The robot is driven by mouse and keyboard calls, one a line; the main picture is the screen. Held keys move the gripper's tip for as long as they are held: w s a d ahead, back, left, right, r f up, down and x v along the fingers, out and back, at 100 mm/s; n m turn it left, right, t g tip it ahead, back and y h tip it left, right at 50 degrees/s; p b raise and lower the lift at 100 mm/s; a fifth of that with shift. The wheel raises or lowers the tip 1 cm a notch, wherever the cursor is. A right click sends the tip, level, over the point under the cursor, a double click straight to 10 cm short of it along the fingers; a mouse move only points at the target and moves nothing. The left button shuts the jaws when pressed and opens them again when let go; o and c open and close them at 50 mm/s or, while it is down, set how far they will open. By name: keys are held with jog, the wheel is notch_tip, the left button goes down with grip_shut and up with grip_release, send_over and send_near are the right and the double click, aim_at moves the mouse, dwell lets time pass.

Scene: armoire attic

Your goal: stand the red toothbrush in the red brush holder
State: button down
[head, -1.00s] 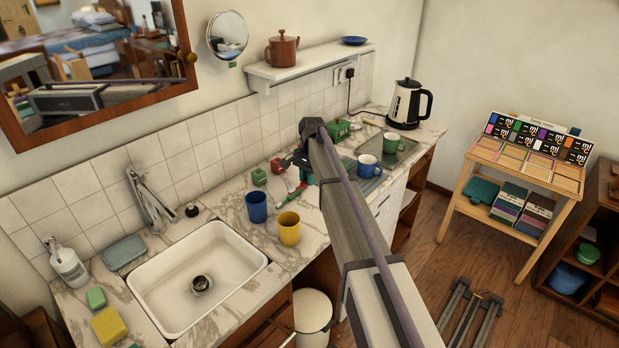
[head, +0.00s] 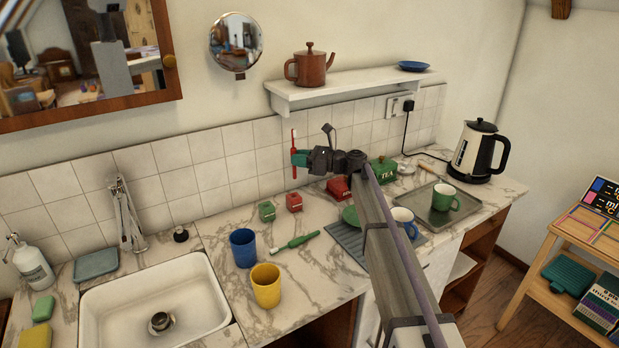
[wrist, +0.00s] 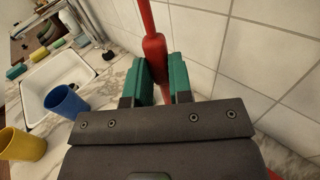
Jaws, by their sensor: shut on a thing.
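The red toothbrush (head: 293,142) is held upright in the air, its white bristles near the top. My gripper (head: 298,158) has green fingers shut on its handle. In the wrist view the red handle (wrist: 153,48) passes between the fingers (wrist: 158,82). The red brush holder (head: 294,202) is a small red block on the marble counter, by the tiled wall. It stands below the toothbrush, with a clear gap between them. The holder's opening is too small to make out clearly.
A green holder (head: 267,211) stands just left of the red one. A green toothbrush (head: 296,242) lies in front. A blue cup (head: 243,248) and yellow cup (head: 265,286) stand nearer the sink (head: 158,300). A red tin (head: 338,188) is to the right. The shelf (head: 345,88) is above.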

aim_at(299, 197)
jog(key=f+b, duration=1)
jog(key=b, duration=0.1)
jog(key=shift+s+a+f, duration=0.15)
jog(key=shift+a+f, duration=0.05)
jog(key=shift+f, duration=0.2)
dwell(0.7)
jog(key=c, duration=0.9)
grip_release()
jog(key=shift+c, duration=0.2)
jog(key=shift+r, duration=0.15)
notch_tip(299, 197, up, 10)
jog(key=p, duration=1)
